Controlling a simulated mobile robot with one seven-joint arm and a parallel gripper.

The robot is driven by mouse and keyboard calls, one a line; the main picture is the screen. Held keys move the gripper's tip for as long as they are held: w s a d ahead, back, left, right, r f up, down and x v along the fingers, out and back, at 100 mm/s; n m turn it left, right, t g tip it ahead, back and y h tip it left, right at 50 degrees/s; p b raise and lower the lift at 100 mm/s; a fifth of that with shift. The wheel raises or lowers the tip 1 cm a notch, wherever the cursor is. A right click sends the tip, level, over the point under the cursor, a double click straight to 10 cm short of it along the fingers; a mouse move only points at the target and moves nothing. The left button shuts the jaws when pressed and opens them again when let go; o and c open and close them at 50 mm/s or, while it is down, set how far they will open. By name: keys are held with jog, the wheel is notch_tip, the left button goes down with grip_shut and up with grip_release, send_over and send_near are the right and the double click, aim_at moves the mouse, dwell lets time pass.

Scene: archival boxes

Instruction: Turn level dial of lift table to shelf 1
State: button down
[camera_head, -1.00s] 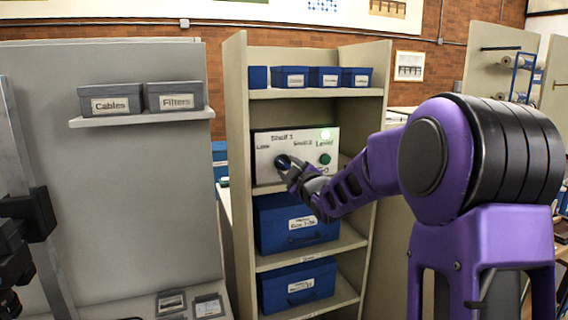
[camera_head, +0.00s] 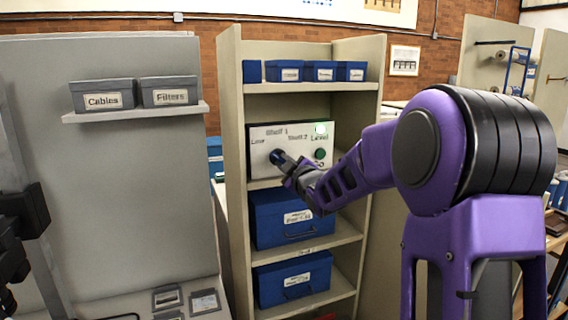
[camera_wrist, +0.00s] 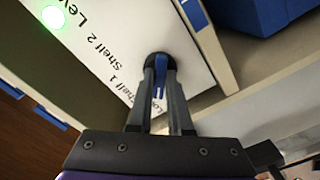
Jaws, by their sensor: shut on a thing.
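The white control panel (camera_head: 297,168) stands in the shelving unit, printed Low, Shelf 1, Shelf 2 and Level. The panel also shows in the wrist view (camera_wrist: 128,30). The level dial (camera_head: 275,155) is at its lower left, mostly covered by my gripper (camera_head: 281,160). In the wrist view the dial has a dark round base and a blue grip (camera_wrist: 160,68). My gripper's fingers (camera_wrist: 160,85) are shut on that grip from both sides. I cannot tell for sure which label the dial points to. A green lamp (camera_head: 321,128) glows at the panel's upper right.
A green button (camera_head: 319,154) sits right of the dial. Large blue boxes (camera_head: 280,222) fill the shelves below, and small blue boxes (camera_head: 319,71) stand on the shelf above. Grey boxes labelled Cables (camera_head: 103,97) and Filters (camera_head: 168,93) stand on a wall shelf at left.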

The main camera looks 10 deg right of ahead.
jog(key=shift+m, duration=0.4)
jog(key=m, duration=0.3)
jog(key=shift+m+b, duration=0.35)
jog(key=shift+m, duration=0.05)
jog(key=m, duration=0.5)
jog(key=shift+r+p, duration=0.1)
jog(key=shift+p, duration=0.2)
jog(key=c, duration=0.8)
grip_release()
jog(key=shift+c, duration=0.2)
jog(key=shift+s, duration=0.15)
